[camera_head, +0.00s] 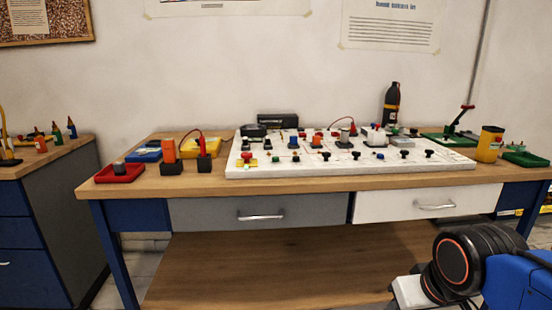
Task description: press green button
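A white panel (350,170) lies on the workbench and carries many small coloured knobs, buttons and blocks. A small green spot (247,167) shows at its front left corner, beside yellow and red pieces. It is too small to tell whether it is a button. Other greenish bits on the panel are also too small to make out. My arm shows at the lower right, in front of the bench and apart from the panel. The fingers of my gripper are not in view.
A red tray (120,177), orange block (168,150) and red device (204,146) stand left of the panel. The wooden bench front (300,184) is clear.

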